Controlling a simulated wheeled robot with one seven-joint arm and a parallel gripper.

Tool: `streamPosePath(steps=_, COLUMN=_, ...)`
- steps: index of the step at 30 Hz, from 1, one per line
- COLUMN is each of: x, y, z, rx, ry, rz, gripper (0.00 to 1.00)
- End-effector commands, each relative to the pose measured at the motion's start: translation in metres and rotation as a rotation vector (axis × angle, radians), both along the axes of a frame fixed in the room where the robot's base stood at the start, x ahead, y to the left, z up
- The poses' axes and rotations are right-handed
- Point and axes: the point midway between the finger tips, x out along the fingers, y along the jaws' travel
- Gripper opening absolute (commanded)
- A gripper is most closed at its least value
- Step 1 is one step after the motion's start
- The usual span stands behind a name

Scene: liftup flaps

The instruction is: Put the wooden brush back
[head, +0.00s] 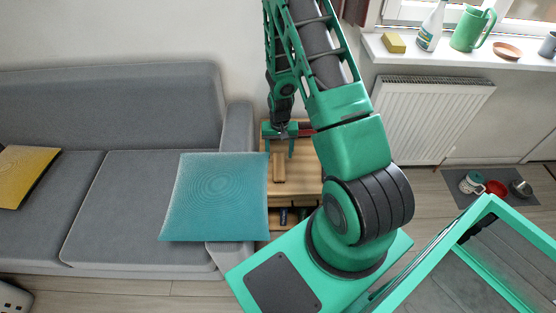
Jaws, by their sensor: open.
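A pale wooden piece (278,170), which may be the wooden brush, is on the small wooden side table (305,180) beside the sofa. It is small here, and I cannot make out bristles. My gripper (279,155) is over this table with its two green fingers apart, one on each side of the wooden piece's far end as seen from here. I cannot tell its height above the piece or whether it touches. My arm hides part of the table's right side.
The grey sofa (150,105) with a teal cushion (215,198) is on the left, its armrest close to the table. Dark items (283,216) sit on the table's lower shelf. A radiator (430,120) and windowsill (470,52) are on the right. A mat (490,184) holds several dishes.

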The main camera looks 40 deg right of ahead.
Motion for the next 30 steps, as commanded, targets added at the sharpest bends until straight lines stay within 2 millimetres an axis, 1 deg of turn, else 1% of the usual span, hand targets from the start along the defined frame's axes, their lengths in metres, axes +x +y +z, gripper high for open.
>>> streamPosePath(steps=1, x=0.001, y=0.000, z=0.009, rx=-0.001, ry=-0.003, rz=0.000, gripper=0.59)
streamPosePath(steps=3, x=0.000, y=0.001, z=0.019, rx=0.000, ry=-0.002, rz=0.001, gripper=0.59)
streamPosePath(steps=6, x=0.001, y=0.001, z=0.030, rx=0.000, ry=-0.002, rz=0.001, gripper=0.59)
streamPosePath(steps=13, x=0.000, y=0.000, z=0.047, rx=-0.003, ry=-0.002, rz=0.002, gripper=0.59)
streamPosePath(steps=14, x=-0.001, y=0.000, z=0.051, rx=-0.003, ry=-0.001, rz=0.003, gripper=0.59)
streamPosePath(steps=16, x=-0.002, y=-0.003, z=0.066, rx=-0.010, ry=-0.002, rz=0.006, gripper=0.59)
streamPosePath(steps=17, x=-0.003, y=-0.004, z=0.074, rx=-0.013, ry=-0.002, rz=0.007, gripper=0.59)
streamPosePath(steps=20, x=-0.010, y=-0.009, z=0.110, rx=-0.026, ry=-0.002, rz=0.015, gripper=0.59)
streamPosePath(steps=21, x=-0.015, y=-0.011, z=0.125, rx=-0.030, ry=0.000, rz=0.018, gripper=0.59)
streamPosePath(steps=23, x=-0.023, y=-0.013, z=0.148, rx=-0.039, ry=0.002, rz=0.021, gripper=0.59)
streamPosePath(steps=24, x=-0.028, y=-0.014, z=0.163, rx=-0.042, ry=0.003, rz=0.024, gripper=0.59)
streamPosePath(steps=26, x=-0.038, y=-0.015, z=0.185, rx=-0.047, ry=0.005, rz=0.026, gripper=0.59)
streamPosePath(steps=27, x=-0.045, y=-0.016, z=0.199, rx=-0.051, ry=0.007, rz=0.028, gripper=0.59)
streamPosePath(steps=30, x=-0.063, y=-0.016, z=0.232, rx=-0.056, ry=0.010, rz=0.031, gripper=0.59)
